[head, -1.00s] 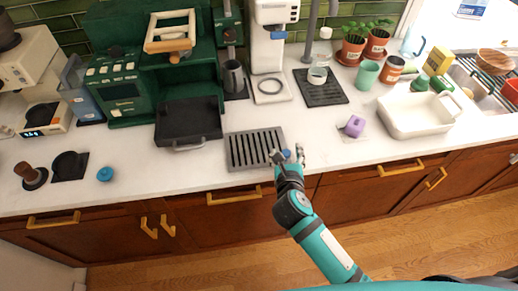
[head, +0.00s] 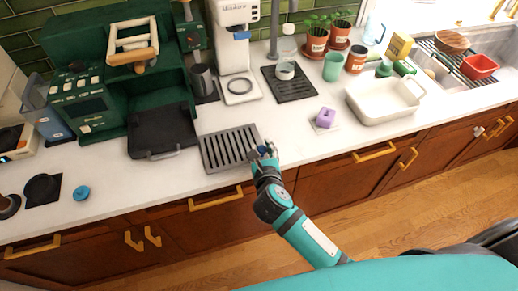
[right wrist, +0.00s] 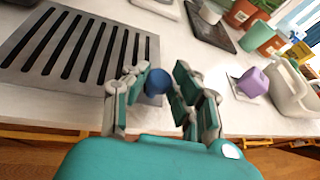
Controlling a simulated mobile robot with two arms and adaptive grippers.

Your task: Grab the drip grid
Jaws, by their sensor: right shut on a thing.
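The drip grid (head: 229,149) is a grey slotted plate lying on the white counter near its front edge. In the right wrist view the drip grid (right wrist: 75,52) fills the upper left. My right gripper (head: 264,151) is at the grid's right edge, and in the right wrist view its fingers (right wrist: 158,95) are on both sides of a round blue knob (right wrist: 157,81). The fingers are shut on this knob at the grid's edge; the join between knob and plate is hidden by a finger. My left gripper is out of view.
A black tray (head: 163,138) with a handle lies left of the grid, before the green coffee machine (head: 95,92). A purple block (head: 326,117) and a white basin (head: 384,103) stand to the right. A dark slotted mat (head: 290,91) lies behind.

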